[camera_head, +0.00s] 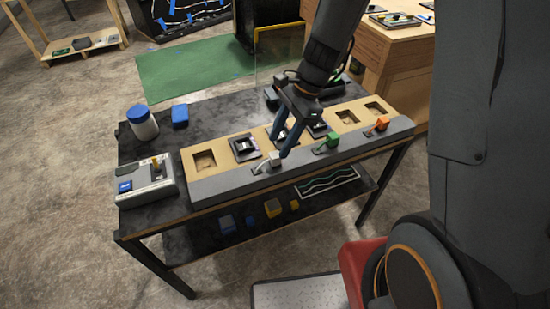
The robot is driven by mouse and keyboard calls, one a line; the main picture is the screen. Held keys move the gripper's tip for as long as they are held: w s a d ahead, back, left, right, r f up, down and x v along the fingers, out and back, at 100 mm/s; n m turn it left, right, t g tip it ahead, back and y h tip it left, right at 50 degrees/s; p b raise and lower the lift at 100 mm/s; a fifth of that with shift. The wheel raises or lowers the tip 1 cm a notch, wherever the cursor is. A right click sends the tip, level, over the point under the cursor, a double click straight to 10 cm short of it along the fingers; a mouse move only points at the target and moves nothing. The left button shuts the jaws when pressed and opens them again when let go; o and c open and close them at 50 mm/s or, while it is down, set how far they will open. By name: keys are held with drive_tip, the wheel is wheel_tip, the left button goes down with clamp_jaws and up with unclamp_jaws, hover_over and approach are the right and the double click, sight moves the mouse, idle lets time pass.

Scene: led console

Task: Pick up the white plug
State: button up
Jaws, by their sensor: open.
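The white plug (275,158) stands on the grey front strip of the console (235,180), left of a green plug (332,140) and an orange plug (381,124). My gripper (286,143) points down over the console. Its dark blue fingers are open, with the tips just above and right of the white plug in the picture. I cannot tell whether a finger touches the plug. Nothing shows between the fingers. My arm and gripper hide part of the console's middle sockets.
The console's wooden face has several square sockets, some with black inserts (244,147). A grey box with a yellow lever (155,165), a white jar with a blue lid (142,122) and a blue block (180,115) stand at the table's left. Blocks lie on the lower shelf.

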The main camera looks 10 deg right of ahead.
sight(276, 154)
drive_tip(key=shift+d+p+x, duration=0.2)
drive_tip(key=shift+p+x, duration=0.7)
drive_tip(key=shift+x, duration=2.1)
drive_tip(key=shift+f, duration=0.1)
drive_tip(key=c, duration=1.1)
